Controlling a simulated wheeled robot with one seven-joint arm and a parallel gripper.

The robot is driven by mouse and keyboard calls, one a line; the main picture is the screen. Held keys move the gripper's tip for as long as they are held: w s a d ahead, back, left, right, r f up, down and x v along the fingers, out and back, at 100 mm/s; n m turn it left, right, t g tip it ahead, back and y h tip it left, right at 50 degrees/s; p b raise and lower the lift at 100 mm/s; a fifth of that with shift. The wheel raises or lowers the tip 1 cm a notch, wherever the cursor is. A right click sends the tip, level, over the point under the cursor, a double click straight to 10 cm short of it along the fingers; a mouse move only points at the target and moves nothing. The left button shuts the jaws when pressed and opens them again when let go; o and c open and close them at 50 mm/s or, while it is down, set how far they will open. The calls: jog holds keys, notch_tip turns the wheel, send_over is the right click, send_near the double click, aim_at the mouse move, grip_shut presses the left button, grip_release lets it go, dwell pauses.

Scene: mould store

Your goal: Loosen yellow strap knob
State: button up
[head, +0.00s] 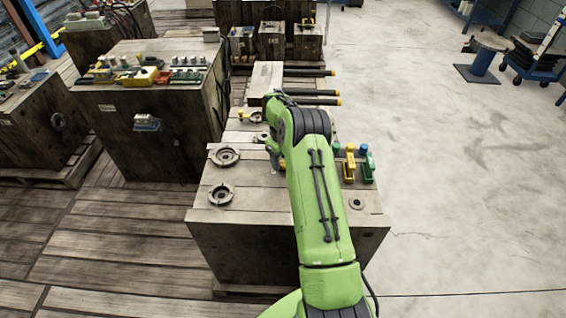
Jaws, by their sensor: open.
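A small yellow knob-like piece (241,115) shows on the wooden block, just left of a round metal fitting. I cannot tell for sure which of these is the strap knob. My gripper (274,163) is open, small in the picture and partly hidden by my green arm. It is over the near block, below and right of the small yellow piece and left of the yellow clamp. I see no contact with either.
The near wooden block (240,212) carries round metal fittings (221,194) on its left. A large dark block (150,125) with coloured parts stands left. The concrete floor (460,190) at right is largely clear.

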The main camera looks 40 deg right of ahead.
jog(key=shift+f, duration=0.3)
jog(key=shift+c, duration=0.2)
jog(key=c, duration=1)
